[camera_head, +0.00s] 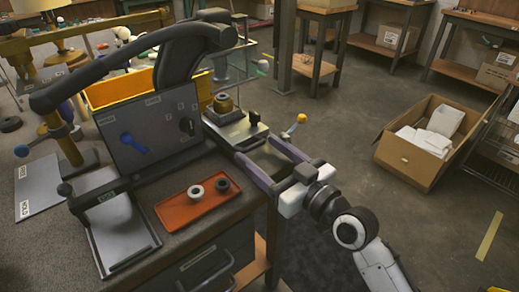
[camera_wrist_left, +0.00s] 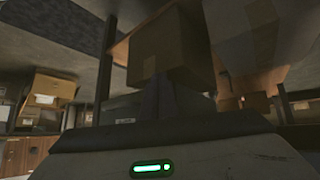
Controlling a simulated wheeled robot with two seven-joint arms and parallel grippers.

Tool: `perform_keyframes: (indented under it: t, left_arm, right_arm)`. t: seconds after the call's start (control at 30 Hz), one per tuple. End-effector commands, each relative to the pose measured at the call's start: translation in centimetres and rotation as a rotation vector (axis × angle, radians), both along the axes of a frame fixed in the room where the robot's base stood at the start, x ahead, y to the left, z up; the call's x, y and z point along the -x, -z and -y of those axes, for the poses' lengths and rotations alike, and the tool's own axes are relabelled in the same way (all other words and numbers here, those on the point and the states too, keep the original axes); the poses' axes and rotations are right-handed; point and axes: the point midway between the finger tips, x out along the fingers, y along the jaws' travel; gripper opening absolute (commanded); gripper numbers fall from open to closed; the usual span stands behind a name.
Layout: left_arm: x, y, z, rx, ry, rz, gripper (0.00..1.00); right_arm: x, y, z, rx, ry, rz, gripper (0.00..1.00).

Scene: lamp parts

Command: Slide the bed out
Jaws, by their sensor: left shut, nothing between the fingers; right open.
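The bed looks like the pale flat plate (camera_head: 236,129) under the machine at the bench's right edge. It carries a round brass-coloured part (camera_head: 223,103) and a small black knob (camera_head: 254,117). My right gripper (camera_head: 254,146) is open, its two long purple fingers pointing at the bed's near edge. I cannot tell whether they touch it.
An orange tray (camera_head: 198,203) with a white ring (camera_head: 195,192) and a dark ring (camera_head: 222,185) lies on the bench. A dark panel (camera_head: 150,130) stands behind it. A yellow-knobbed lever (camera_head: 301,118) is beside my right gripper. An open cardboard box (camera_head: 405,165) sits on the floor.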

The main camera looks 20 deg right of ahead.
Motion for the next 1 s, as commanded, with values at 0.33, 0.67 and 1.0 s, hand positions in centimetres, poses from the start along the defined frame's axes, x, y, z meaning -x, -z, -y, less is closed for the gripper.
perform_keyframes:
  t: [0.33,0.67,1.0]
  left_arm:
    - [0.12,0.09,0.00,0.000,0.000,-0.002,0.00]
    - [0.11,0.09,-0.01,0.000,0.000,-0.002,0.00]
    - [-0.35,-0.24,-0.03,-0.001,0.000,0.006,0.00]
  right_arm:
    - [-1.26,0.02,-0.50,-0.001,-0.001,-0.001,0.64]
    - [-1.22,0.04,-0.54,-0.002,-0.002,-0.002,0.27]
    - [-1.08,0.10,-0.37,0.001,-0.007,-0.004,0.14]
